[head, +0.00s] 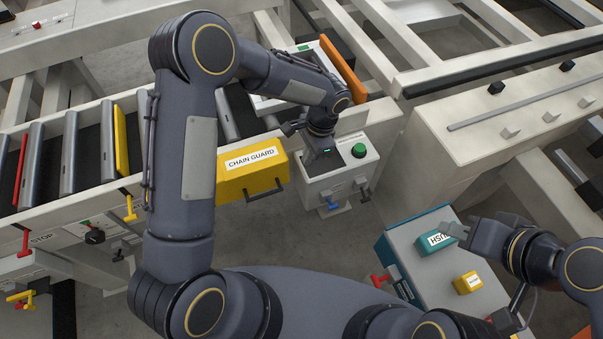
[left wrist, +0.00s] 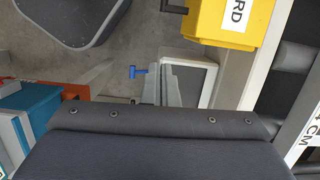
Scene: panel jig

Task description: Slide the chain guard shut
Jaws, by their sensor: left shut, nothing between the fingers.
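The chain guard (head: 252,176) is a yellow box-shaped cover with a white "CHAIN GUARD" label and a dark bar handle (head: 265,191) on its front. It sits at the near side of the conveyor. In the left wrist view the yellow guard (left wrist: 222,28) shows at the upper right, cut off by the frame. My left gripper (head: 320,160) is shut and empty, pointing down over the white button box, right of the guard and apart from its handle. My right gripper (head: 462,232) is at the lower right by a teal block; its finger opening is unclear.
The white box (head: 322,186) has a green button (head: 359,151) and a blue lever (head: 331,201). Conveyor rollers (head: 70,150) and a yellow upright plate (head: 121,140) stand left. A teal-sided cabinet (head: 392,262) is lower right. Open floor (head: 285,235) lies before the guard.

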